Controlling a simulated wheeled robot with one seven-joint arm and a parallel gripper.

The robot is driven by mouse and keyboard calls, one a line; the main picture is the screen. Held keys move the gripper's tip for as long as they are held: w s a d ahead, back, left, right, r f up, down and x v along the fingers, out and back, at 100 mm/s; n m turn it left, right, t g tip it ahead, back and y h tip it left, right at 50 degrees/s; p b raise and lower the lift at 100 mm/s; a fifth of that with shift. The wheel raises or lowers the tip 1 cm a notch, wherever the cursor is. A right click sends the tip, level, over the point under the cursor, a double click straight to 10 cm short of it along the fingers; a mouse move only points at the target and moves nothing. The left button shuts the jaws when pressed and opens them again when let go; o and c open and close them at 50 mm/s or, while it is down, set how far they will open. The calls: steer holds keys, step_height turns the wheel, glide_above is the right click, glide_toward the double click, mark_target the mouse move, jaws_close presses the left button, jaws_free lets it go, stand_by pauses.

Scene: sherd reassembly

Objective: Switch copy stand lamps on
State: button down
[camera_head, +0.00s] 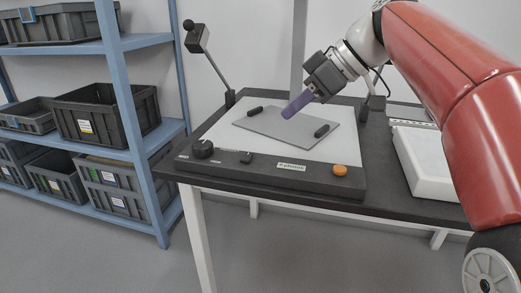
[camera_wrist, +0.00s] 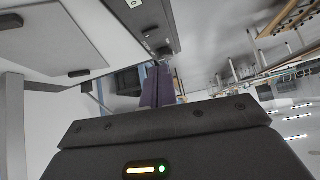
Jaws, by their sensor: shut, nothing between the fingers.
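The copy stand (camera_head: 270,172) is a dark base with a white board on the table. Its front panel carries a round black knob (camera_head: 203,149) at the left, a small black switch (camera_head: 246,157), a pale green label and an orange button (camera_head: 340,170) at the right. The left lamp (camera_head: 197,37) has a dark head on a thin tilted arm; no glow shows on it. The right lamp is mostly hidden behind my arm. My gripper (camera_head: 288,113) has purple fingers, shut and empty, above the grey plate, behind the panel. The fingers also show in the wrist view (camera_wrist: 157,85).
The grey plate (camera_head: 285,133) lies on the board with two black bars on it. A white tray (camera_head: 415,160) stands right of the stand. A blue shelf rack (camera_head: 130,120) with dark crates is at the left. Floor in front of the table is clear.

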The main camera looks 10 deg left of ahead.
steer(key=shift+w+a+r+n+g, duration=0.35)
steer(key=shift+w+a+n, duration=0.25)
steer(key=shift+n, duration=0.2)
steer(key=shift+f, duration=0.1)
steer(key=b, duration=0.2)
glide_above(242, 158)
steer(key=d, duration=0.2)
steer(key=f, duration=0.7)
steer(key=shift+s+d+f, duration=0.1)
steer(key=shift+d+f, duration=0.1)
steer(key=shift+f, duration=0.1)
step_height(242, 158, down, 2)
steer(key=shift+d+f, duration=0.15)
steer(key=shift+f, duration=0.5)
steer(key=shift+f+b, duration=0.1)
steer(key=shift+b, duration=0.35)
